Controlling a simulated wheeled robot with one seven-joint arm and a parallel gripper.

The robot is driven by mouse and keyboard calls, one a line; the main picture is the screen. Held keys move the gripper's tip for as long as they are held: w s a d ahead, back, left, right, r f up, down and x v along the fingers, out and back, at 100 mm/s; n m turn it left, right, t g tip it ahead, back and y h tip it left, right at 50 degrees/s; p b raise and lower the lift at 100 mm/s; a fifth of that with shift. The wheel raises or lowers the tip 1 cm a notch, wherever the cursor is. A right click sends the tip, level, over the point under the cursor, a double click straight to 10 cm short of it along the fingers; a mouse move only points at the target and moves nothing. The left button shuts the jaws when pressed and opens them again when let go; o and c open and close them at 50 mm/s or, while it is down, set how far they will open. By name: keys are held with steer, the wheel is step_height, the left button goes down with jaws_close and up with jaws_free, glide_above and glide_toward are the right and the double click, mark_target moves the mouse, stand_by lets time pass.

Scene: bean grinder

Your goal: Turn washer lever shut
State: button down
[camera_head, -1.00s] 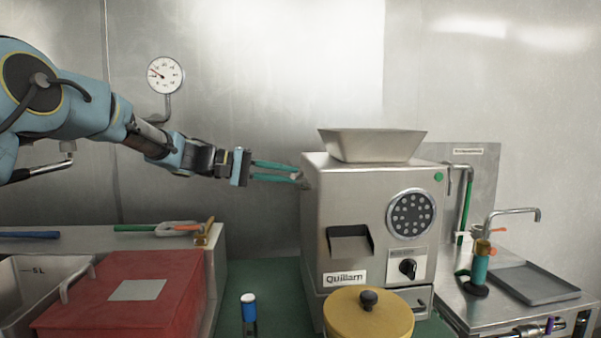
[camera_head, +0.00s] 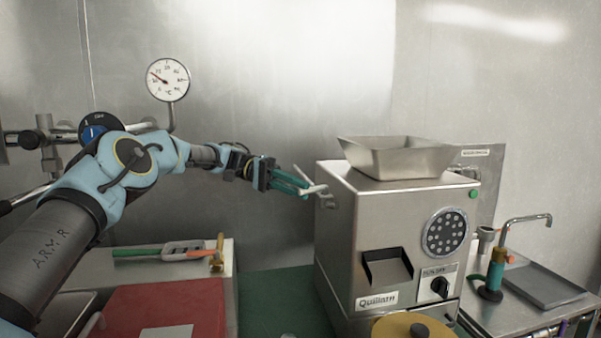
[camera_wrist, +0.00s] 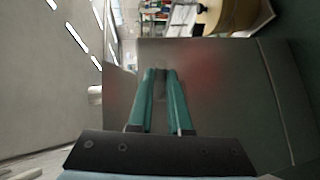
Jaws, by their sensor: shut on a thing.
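A pale metal lever (camera_head: 317,189) sticks out from the upper left side of the steel grinder (camera_head: 335,235), near a small round fitting (camera_head: 327,202). My gripper (camera_head: 302,186) has its two green fingers shut on this lever. The fingers partly cover it, and no label on it can be read. In the wrist view the green fingers (camera_wrist: 161,78) point at the machine's grey side wall (camera_wrist: 225,85), with a narrow gap between them. The held part of the lever is not clear there.
A steel hopper (camera_head: 398,158) tops the machine. A yellow lid (camera_head: 395,330) stands in front. A red box (camera_head: 155,305) and a bench with tools (camera_head: 170,250) are at left. A tap (camera_head: 505,235) and a grey tray (camera_head: 545,285) are at right. A gauge (camera_head: 168,80) hangs on the wall.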

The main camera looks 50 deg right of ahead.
steer(key=shift+w+d+m+y+p, duration=0.2)
steer(key=shift+m+y+p, duration=0.4)
steer(key=shift+y+p, duration=0.35)
steer(key=shift+f, duration=0.15)
steer(key=c, duration=0.8)
jaws_free()
steer(key=shift+c, duration=0.2)
